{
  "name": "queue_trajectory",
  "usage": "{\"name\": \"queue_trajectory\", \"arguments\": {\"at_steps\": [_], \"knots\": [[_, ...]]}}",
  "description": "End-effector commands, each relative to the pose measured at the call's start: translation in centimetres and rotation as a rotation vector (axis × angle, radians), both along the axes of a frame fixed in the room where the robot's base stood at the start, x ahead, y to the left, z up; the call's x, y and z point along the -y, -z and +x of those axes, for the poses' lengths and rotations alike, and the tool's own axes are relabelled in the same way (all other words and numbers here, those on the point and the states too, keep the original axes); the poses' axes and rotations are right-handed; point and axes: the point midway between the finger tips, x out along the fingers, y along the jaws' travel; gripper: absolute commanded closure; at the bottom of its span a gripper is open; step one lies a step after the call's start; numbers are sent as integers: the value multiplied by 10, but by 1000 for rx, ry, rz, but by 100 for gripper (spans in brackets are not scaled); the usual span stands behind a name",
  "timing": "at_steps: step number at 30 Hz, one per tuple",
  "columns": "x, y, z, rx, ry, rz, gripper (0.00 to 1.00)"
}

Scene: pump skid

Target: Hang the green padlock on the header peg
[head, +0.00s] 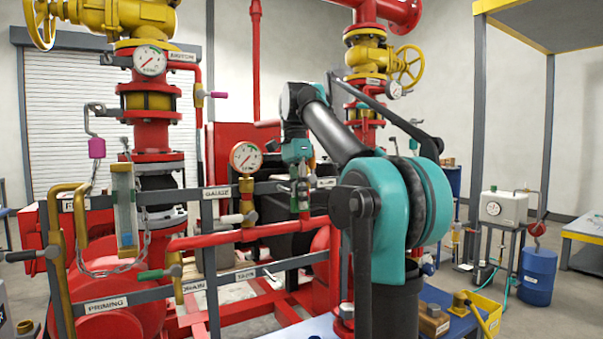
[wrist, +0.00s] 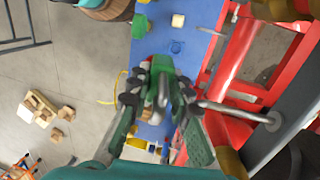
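The green padlock (wrist: 160,68) is between the fingers of my gripper (wrist: 158,92) in the wrist view, its metal shackle towards the camera. The fingers appear closed on its sides. A pale metal peg (wrist: 236,112) sticks out from a grey rail (wrist: 290,122) just right of the padlock, its free end close to the right finger. I cannot tell whether shackle and peg touch. In the head view my gripper (head: 301,180) is at the grey rail, right of the gauge; the padlock is too small there to make out clearly, and the peg cannot be made out.
A red pipe (wrist: 240,45) runs close on the right in the wrist view. A blue bench top (wrist: 190,40) lies below. In the head view a pressure gauge (head: 246,157) and a pale-handled valve (head: 235,218) stand left of my gripper. A pink padlock (head: 97,148) hangs far left.

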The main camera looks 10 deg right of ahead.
Motion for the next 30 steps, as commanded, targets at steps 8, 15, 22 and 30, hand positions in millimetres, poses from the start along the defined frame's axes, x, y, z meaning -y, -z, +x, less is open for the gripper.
{"name": "queue_trajectory", "arguments": {"at_steps": [8,15,22,30], "knots": [[-6,-44,36,140,-8,27,55],[1,-82,23,104,-3,22,57],[5,-108,14,80,0,20,57],[6,-119,8,68,0,20,57]]}}
